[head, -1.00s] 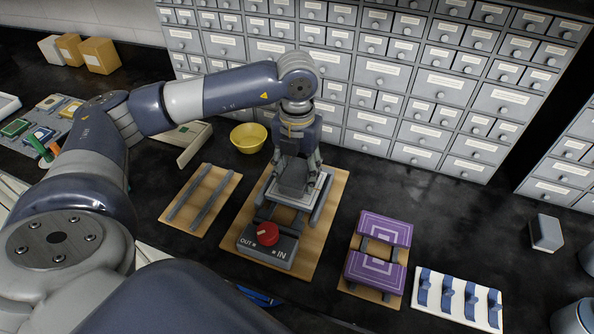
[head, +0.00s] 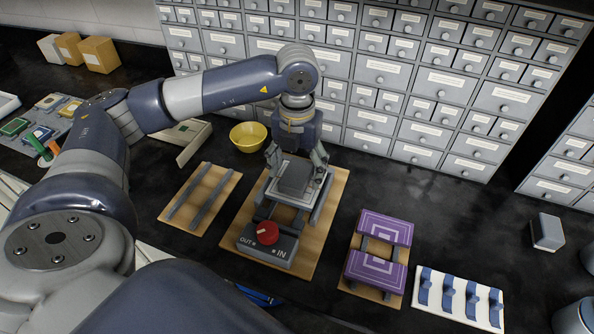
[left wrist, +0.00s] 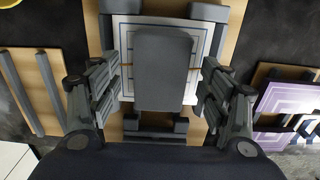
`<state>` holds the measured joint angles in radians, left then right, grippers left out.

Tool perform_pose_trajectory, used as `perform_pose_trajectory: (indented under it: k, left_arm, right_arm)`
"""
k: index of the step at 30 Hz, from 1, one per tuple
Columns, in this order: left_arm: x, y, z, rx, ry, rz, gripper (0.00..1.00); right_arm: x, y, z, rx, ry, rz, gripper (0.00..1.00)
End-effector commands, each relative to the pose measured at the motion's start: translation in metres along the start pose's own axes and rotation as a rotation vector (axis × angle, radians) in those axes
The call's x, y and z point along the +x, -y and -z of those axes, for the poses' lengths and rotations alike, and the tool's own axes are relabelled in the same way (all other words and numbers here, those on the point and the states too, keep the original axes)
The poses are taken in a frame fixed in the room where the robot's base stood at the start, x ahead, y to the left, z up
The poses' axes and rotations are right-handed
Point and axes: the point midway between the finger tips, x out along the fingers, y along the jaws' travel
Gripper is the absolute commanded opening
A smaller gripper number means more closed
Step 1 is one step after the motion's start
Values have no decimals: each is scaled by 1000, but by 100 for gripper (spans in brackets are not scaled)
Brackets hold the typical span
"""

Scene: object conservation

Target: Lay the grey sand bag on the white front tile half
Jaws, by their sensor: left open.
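The grey sand bag (head: 293,177) lies flat on a white tile (head: 322,181) in the middle of the wooden board. In the left wrist view the bag (left wrist: 163,68) covers the middle of the blue-lined white tile (left wrist: 122,38). An orange-brown seam between tile halves shows at both sides of the bag, so it appears to overlie both halves. My left gripper (head: 296,160) is open just above, its fingers on either side of the bag and apart from it. It also shows in the left wrist view (left wrist: 160,82). My right gripper is not in view.
A grey box with a red knob (head: 267,233) stands in front of the tile. A board with rails (head: 200,198) is left, purple tiles (head: 385,228) and a white rack (head: 458,298) right. A yellow bowl (head: 248,137) stands behind, before the drawer cabinet (head: 400,80).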

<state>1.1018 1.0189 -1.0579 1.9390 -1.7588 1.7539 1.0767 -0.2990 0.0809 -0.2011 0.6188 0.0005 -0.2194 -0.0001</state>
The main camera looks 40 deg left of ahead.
Motion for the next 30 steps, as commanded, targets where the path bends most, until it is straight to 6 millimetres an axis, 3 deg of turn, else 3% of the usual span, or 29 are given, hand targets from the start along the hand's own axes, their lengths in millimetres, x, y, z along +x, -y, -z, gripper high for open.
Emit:
perform_pose_trajectory:
  k: [9,15,30]
  left_arm:
    - [-68,1,-1,2,7,4,71]
    - [-99,1,-1,0,4,3,71]
    - [-109,0,0,1,2,2,71]
  right_arm:
    - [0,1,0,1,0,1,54]
    - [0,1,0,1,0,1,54]
    - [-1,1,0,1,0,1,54]
